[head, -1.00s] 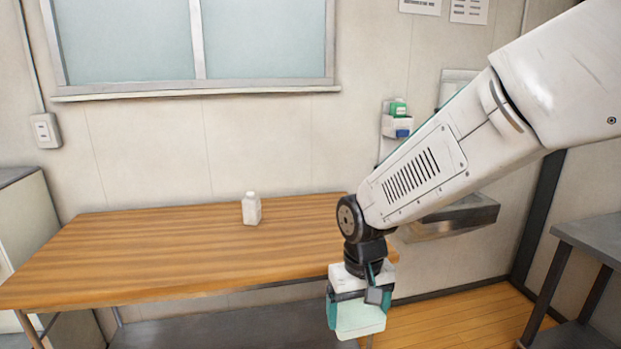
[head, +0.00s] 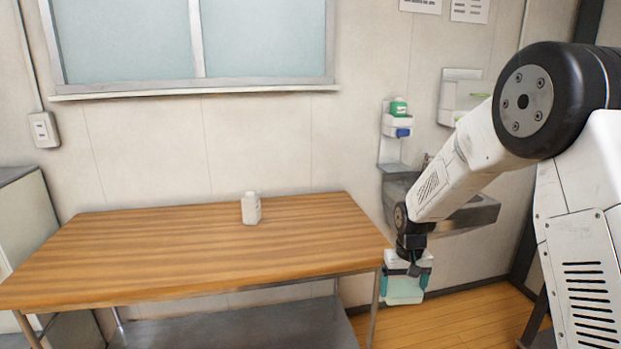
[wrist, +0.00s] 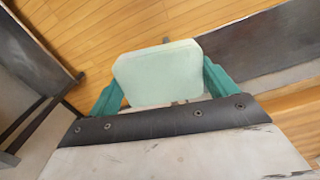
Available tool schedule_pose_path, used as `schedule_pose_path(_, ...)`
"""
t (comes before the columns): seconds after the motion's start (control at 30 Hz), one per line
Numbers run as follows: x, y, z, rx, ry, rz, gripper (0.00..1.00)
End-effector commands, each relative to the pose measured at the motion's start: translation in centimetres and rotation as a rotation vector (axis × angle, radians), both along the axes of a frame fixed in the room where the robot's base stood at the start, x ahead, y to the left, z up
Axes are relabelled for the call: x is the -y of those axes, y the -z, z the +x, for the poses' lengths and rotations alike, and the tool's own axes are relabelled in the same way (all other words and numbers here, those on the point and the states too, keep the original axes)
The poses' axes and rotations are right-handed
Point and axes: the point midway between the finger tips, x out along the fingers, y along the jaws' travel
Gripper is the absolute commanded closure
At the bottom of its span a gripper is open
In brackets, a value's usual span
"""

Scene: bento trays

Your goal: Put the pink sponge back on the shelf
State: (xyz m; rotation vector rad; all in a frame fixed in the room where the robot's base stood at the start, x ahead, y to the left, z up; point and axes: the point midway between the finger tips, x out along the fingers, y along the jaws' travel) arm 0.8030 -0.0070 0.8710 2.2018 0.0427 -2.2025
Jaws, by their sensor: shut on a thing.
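My gripper (head: 406,272) hangs pointing down just off the right end of the wooden table (head: 200,245) in the head view. It is shut on a pale mint-green block (head: 403,291) with rounded corners. In the wrist view the block (wrist: 158,75) sits between the two teal fingers, above the floor. I see no pink sponge in either view. A grey lower shelf (head: 240,328) shows under the table, and its visible part looks bare.
A white bottle (head: 251,208) stands on the table towards the back. A metal sink (head: 470,213) is on the wall behind my arm. Soap bottles sit on a small wall rack (head: 397,122). A grey cabinet (head: 30,225) stands at the left. Wooden floor (head: 455,315) is open right of the table.

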Motion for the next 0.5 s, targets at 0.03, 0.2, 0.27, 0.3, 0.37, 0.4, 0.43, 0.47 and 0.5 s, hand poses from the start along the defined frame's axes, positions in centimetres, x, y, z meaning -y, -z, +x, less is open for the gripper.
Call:
schedule_pose_path(0.03,0.9,0.7,-0.1,-0.002,0.017,0.000,0.40)
schedule_pose_path(0.2,2.2,2.9,-1.4,-0.004,0.039,0.000,0.40)
schedule_pose_path(0.27,2.2,4.3,-2.5,-0.006,0.040,0.000,0.40)
schedule_pose_path(0.3,2.2,5.3,-3.3,-0.006,0.040,0.000,0.40)
schedule_pose_path(0.37,2.2,6.4,-4.3,-0.005,0.040,0.000,0.40)
schedule_pose_path(0.4,2.2,7.1,-4.9,-0.004,0.039,0.000,0.40)
schedule_pose_path(0.43,2.2,7.4,-5.1,-0.003,0.039,0.000,0.40)
schedule_pose_path(0.47,2.2,7.7,-5.4,-0.002,0.039,0.000,0.40)
schedule_pose_path(0.5,2.2,7.9,-5.6,-0.001,0.039,0.000,0.40)
